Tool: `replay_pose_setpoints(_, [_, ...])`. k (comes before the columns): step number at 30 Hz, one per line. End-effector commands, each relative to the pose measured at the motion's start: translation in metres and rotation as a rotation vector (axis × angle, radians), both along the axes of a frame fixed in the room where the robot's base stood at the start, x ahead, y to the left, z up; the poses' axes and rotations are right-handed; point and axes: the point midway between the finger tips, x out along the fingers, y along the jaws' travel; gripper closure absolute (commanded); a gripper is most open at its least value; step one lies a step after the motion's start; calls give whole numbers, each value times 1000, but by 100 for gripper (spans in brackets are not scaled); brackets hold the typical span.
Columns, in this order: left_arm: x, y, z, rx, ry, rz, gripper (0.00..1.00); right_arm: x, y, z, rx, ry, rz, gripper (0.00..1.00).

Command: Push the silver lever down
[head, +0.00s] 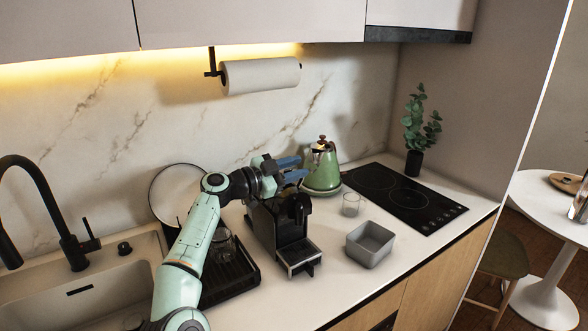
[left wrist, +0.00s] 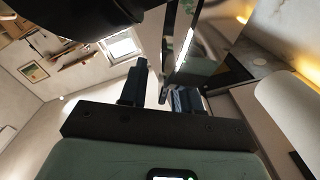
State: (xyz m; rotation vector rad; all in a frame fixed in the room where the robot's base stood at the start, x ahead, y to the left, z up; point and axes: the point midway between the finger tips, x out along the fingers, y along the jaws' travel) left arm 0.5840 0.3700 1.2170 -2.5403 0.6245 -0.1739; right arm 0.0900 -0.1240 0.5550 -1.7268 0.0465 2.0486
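The black coffee machine (head: 287,226) stands on the counter, its front facing the lower right. My left gripper (head: 291,169) is above it, with its two blue fingers apart and nothing seen between them. I cannot make out the silver lever in the head view; my gripper and wrist cover the area over the machine's top. In the left wrist view, the fingers (left wrist: 160,92) are spread. A shiny upright strip (left wrist: 184,45) rises close beyond them; it may be the silver lever, but I cannot tell for sure. My right gripper is out of view.
A green kettle (head: 323,168) stands behind and right of the machine. A glass (head: 352,205) and a grey bin (head: 370,244) are to its right, before the black cooktop (head: 405,194). A dark drying rack (head: 233,276) is on its left. A paper roll (head: 261,75) hangs above.

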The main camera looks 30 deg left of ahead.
Motion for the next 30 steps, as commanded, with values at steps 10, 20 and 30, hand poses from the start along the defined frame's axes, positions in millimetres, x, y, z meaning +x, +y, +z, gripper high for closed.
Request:
replay_pose_setpoints(10, [-25, 14, -5, 2, 2, 4, 68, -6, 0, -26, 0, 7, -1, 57])
replay_pose_setpoints(20, [-88, 48, -5, 3, 2, 5, 68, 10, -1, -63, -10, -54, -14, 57])
replay_pose_setpoints(30, [-118, 62, -1, 0, 1, 1, 68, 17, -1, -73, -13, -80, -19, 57])
